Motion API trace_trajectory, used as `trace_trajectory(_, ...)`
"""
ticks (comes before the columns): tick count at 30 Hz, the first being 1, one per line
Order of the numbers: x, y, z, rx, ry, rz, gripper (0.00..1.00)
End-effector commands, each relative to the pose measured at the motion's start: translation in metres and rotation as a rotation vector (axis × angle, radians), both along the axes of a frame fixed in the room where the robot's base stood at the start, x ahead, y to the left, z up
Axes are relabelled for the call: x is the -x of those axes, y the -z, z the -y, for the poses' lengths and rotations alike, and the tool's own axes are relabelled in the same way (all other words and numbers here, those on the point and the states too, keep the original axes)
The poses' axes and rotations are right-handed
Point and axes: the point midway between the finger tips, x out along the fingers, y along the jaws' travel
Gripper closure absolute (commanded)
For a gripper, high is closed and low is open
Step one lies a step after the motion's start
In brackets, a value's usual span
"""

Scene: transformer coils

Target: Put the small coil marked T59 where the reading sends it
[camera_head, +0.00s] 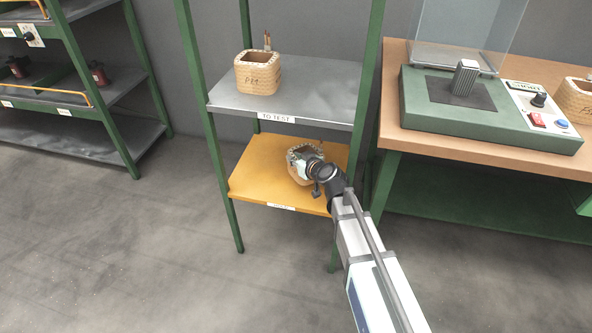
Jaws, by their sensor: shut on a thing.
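A small tan coil (292,171) is at the yellow lower shelf (256,180) of the green rack in the middle. My gripper (305,166) reaches in from the lower right and is shut on this coil's near right side. The coil looks upright, at or just above the shelf; I cannot tell if it touches. Its mark is hidden or too small to read. The shelf's front label (281,207) is too small to read.
A bigger marked coil (257,74) stands on the grey upper shelf (312,90), labelled "TO TEST". A green tester (485,120) and another coil (577,100) sit on the bench at right. Another rack (75,95) stands at left. Floor between the racks is clear.

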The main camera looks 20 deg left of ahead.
Motion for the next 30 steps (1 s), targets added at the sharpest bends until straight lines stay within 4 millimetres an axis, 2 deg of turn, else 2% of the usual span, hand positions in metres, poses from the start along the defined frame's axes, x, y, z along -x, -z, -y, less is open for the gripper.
trace_trajectory(11, 0.0, 0.039, 0.0, -0.001, 0.001, 0.0, 1.0)
trace_trajectory(23, 0.0, 0.043, 0.0, -0.001, 0.001, 0.002, 1.0)
trace_trajectory(24, 0.0, 0.043, 0.0, 0.0, 0.0, 0.0, 0.69)
trace_trajectory(25, 0.0, 0.042, 0.0, 0.0, 0.0, 0.0, 0.59)
trace_trajectory(26, 0.0, 0.042, 0.0, 0.0, 0.0, 0.0, 0.55)
trace_trajectory(30, 0.0, 0.042, 0.0, 0.0, 0.0, 0.0, 0.55)
